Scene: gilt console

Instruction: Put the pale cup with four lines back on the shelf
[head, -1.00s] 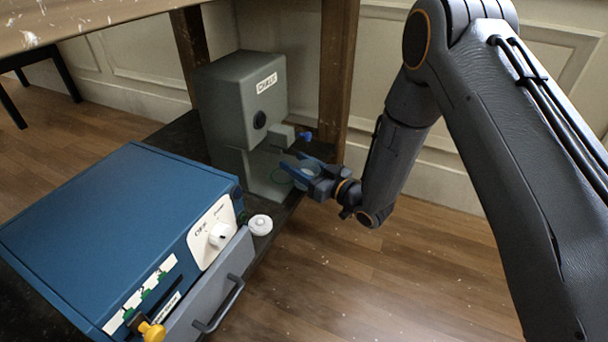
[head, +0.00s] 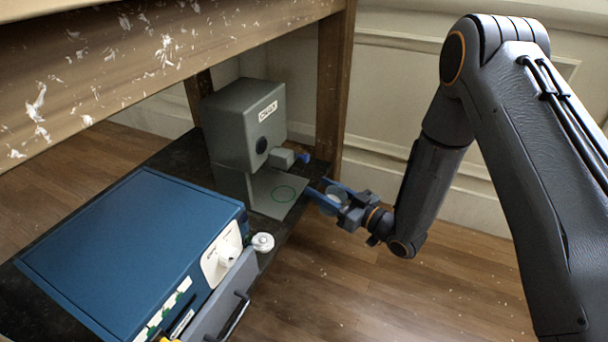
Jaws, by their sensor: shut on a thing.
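My gripper (head: 327,194) has blue fingers and is shut on a small pale cup (head: 333,198), just right of the grey machine. The fingers hide much of the cup, and its lines are too small to make out. The gripper points left and holds the cup in the air off the front edge of the dark shelf (head: 186,148). The grey machine (head: 232,125) stands at the back of this shelf; its plate (head: 268,203) with a green ring is empty.
A blue box (head: 130,250) with a grey drawer fills the near shelf. A small white round thing (head: 263,243) sits beside it. A wooden post (head: 333,90) and the worn tabletop edge (head: 170,60) bound the space above. The floor on the right is clear.

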